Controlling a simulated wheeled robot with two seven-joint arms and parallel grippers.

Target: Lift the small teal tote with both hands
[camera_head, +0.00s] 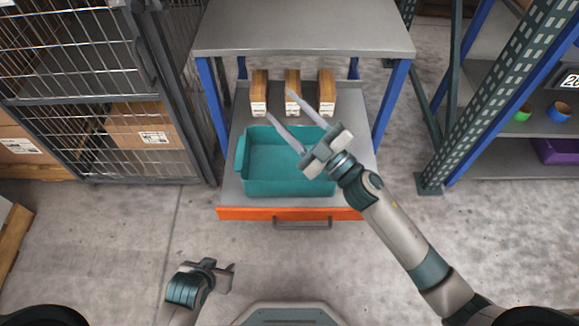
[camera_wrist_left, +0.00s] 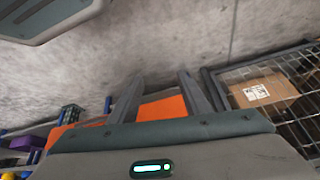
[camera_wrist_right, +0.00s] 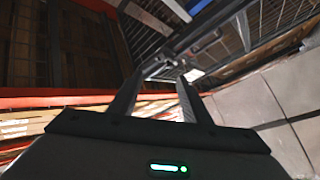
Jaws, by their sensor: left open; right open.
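The small teal tote (camera_head: 262,188) sits upright on the pulled-out grey shelf of a blue-legged bench in the head view. It looks empty, and its left rim handle shows. My right gripper (camera_head: 279,104) is open and appears above the tote, its fingers pointing to the back left; it hides the tote's right part. I cannot tell whether it touches the tote. My left gripper (camera_head: 228,277) is open and empty, low in front of the bench and apart from the tote. The tote is not recognisable in either wrist view.
Three brown boxes (camera_head: 259,92) stand behind the tote, under the grey bench top (camera_head: 304,28). A wire cage (camera_head: 85,90) is left; a rack post (camera_head: 490,95) is right. Floor in front is clear.

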